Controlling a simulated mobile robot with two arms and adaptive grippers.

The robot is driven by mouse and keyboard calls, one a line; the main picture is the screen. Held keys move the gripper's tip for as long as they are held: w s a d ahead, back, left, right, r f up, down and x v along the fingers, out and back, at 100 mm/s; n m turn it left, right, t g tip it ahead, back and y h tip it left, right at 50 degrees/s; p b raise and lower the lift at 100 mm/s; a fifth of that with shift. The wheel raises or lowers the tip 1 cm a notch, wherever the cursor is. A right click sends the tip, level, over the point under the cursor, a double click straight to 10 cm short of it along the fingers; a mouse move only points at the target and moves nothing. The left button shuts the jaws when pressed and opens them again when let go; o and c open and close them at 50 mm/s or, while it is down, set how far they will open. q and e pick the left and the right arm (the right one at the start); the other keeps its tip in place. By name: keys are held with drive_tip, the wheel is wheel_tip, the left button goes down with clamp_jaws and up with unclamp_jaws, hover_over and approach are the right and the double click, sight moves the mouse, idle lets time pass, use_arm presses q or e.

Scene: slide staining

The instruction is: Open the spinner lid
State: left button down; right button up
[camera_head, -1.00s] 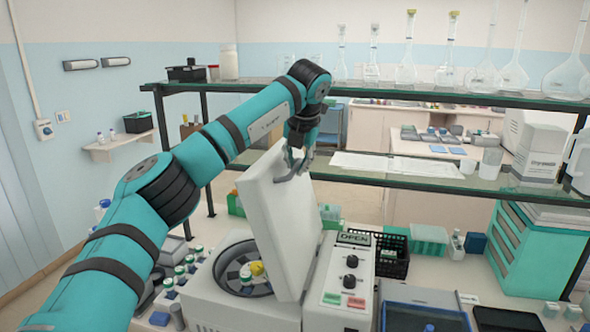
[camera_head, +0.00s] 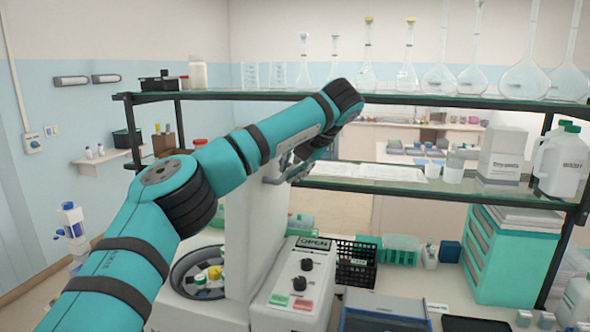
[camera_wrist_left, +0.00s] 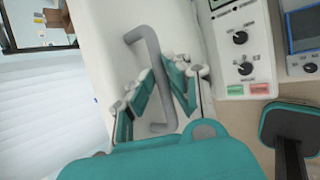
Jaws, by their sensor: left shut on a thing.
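The spinner is a white box with a round dark chamber (camera_head: 198,272) that lies uncovered, with yellow and green-capped items inside. Its white lid (camera_head: 252,225) is raised and stands nearly upright at the chamber's right side. My left gripper (camera_head: 287,172) is at the top of the lid, partly hidden by my forearm. In the left wrist view the grey bar handle (camera_wrist_left: 147,55) on the lid (camera_wrist_left: 95,40) passes between the fingers of my left gripper (camera_wrist_left: 158,88), which is shut on it. My right gripper is not in view.
A glass shelf (camera_head: 400,187) runs close behind the gripper. A black basket (camera_head: 356,262) and a teal drawer unit (camera_head: 510,260) stand farther right.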

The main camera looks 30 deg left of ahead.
use_arm(q)
drive_tip(key=shift+s+a+f, duration=0.1)
drive_tip(key=shift+f, duration=0.6)
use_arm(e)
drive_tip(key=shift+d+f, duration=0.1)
use_arm(q)
drive_tip(key=c, duration=1.6)
unclamp_jaws()
drive_tip(key=shift+o, duration=1)
drive_tip(key=shift+a, duration=0.2)
drive_tip(key=shift+o, duration=0.3)
drive_tip(key=shift+a, duration=0.15)
drive_tip(key=shift+d+r, duration=0.25)
drive_tip(key=shift+d, duration=0.05)
drive_tip(key=v, duration=1.1)
drive_tip(key=shift+r, duration=0.2)
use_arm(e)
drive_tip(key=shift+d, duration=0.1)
use_arm(q)
drive_tip(key=shift+a, duration=0.1)
